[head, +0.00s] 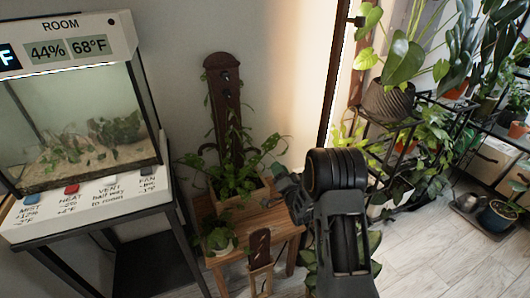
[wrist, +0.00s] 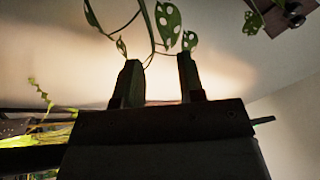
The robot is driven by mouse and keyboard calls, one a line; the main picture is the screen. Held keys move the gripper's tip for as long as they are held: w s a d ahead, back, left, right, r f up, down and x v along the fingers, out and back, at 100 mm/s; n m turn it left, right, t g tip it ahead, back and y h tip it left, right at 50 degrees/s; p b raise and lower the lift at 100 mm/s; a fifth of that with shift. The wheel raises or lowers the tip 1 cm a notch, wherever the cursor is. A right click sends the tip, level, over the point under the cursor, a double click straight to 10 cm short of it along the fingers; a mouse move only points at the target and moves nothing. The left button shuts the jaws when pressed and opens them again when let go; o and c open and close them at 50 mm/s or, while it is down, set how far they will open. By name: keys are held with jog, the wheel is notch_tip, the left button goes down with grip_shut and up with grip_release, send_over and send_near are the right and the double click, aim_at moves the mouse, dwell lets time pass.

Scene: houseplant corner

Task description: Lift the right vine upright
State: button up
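A dark brown support board (head: 224,100) with a rounded top and peg-like fittings stands upright in a wooden planter box (head: 240,198). Leafy vines spread low from the box on both sides. The right vine (head: 262,152) arches out to the right, toward my gripper (head: 282,180). In the wrist view my gripper (wrist: 157,75) has its two fingers apart. A thin vine stem with holed leaves (wrist: 168,20) shows at and above the fingertips. I cannot tell whether it lies between the fingers; nothing looks clamped. The board's end (wrist: 285,18) shows at upper right.
The planter stands on a small wooden stool (head: 270,222), with a small potted plant (head: 220,240) and a small brown board (head: 260,250) in front. A glass terrarium (head: 85,130) is at left. A black plant rack (head: 400,140) stands at right.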

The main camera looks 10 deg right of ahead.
aim_at(267, 151)
jog(key=f+x, duration=0.1)
jog(key=x, duration=0.2)
jog(key=b+x, duration=0.1)
jog(key=x, duration=0.3)
jog(key=f+b+x, duration=0.1)
jog(key=x, duration=0.3)
jog(key=shift+w+a+f, duration=0.15)
jog(key=shift+w+f, duration=0.15)
jog(key=shift+w, duration=0.3)
jog(key=shift+x, duration=0.75)
jog(key=shift+c, duration=0.2)
grip_shut()
